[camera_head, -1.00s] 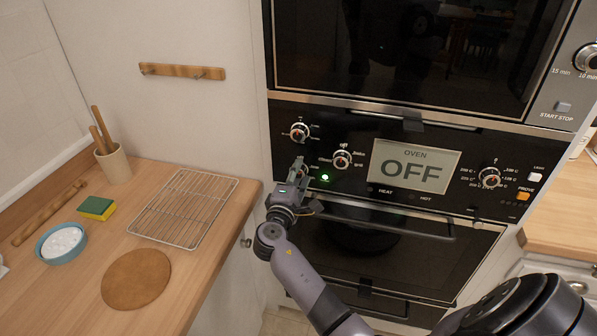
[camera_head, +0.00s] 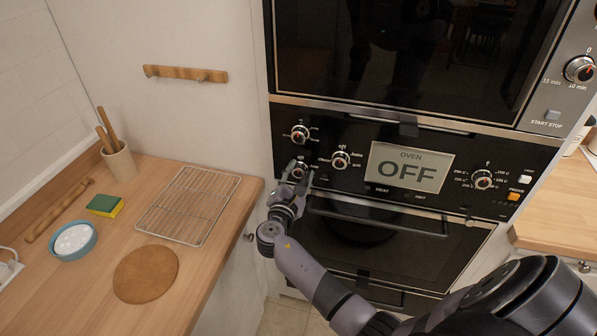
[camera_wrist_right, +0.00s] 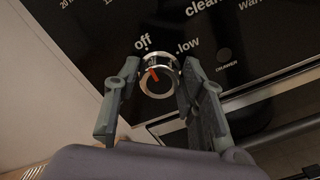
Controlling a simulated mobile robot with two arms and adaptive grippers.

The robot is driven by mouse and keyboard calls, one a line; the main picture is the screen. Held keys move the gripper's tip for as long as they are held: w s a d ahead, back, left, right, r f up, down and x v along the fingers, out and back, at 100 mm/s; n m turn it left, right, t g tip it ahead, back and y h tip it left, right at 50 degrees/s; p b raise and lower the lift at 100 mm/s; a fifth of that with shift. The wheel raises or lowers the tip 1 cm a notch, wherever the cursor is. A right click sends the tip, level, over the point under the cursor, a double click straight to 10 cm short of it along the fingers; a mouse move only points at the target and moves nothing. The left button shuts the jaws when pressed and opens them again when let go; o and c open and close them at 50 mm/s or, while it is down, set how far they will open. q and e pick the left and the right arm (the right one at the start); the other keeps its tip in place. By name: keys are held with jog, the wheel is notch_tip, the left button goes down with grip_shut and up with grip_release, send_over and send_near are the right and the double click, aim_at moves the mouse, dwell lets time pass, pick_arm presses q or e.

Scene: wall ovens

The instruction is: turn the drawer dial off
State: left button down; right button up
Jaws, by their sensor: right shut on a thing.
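The drawer dial (camera_wrist_right: 158,77) is a round silver-rimmed knob with a red-orange pointer in the right wrist view. The pointer leans up and left, roughly toward the "off" mark (camera_wrist_right: 142,43); "low" is to the right. In the head view the dial (camera_head: 300,167) is the lower left knob of the black oven panel, partly covered by my fingers. My right gripper (camera_head: 299,174) is shut on it, and the wrist view shows its fingers (camera_wrist_right: 159,66) on either side of the knob. The drawer indicator (camera_wrist_right: 222,54) looks dark. My left gripper is not in view.
Other dials sit above (camera_head: 300,133) and right (camera_head: 341,160) of my gripper. The display (camera_head: 410,167) reads "OVEN OFF". An oven handle (camera_head: 380,217) runs below. The counter at left holds a wire rack (camera_head: 188,207), a sponge (camera_head: 105,205) and a round board (camera_head: 146,273).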

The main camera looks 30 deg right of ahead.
jog(key=shift+f, duration=0.1)
dwell(0.4)
jog(key=o, duration=1.2)
jog(key=shift+c, duration=0.2)
jog(key=shift+a, duration=0.1)
jog(key=v, duration=1.2)
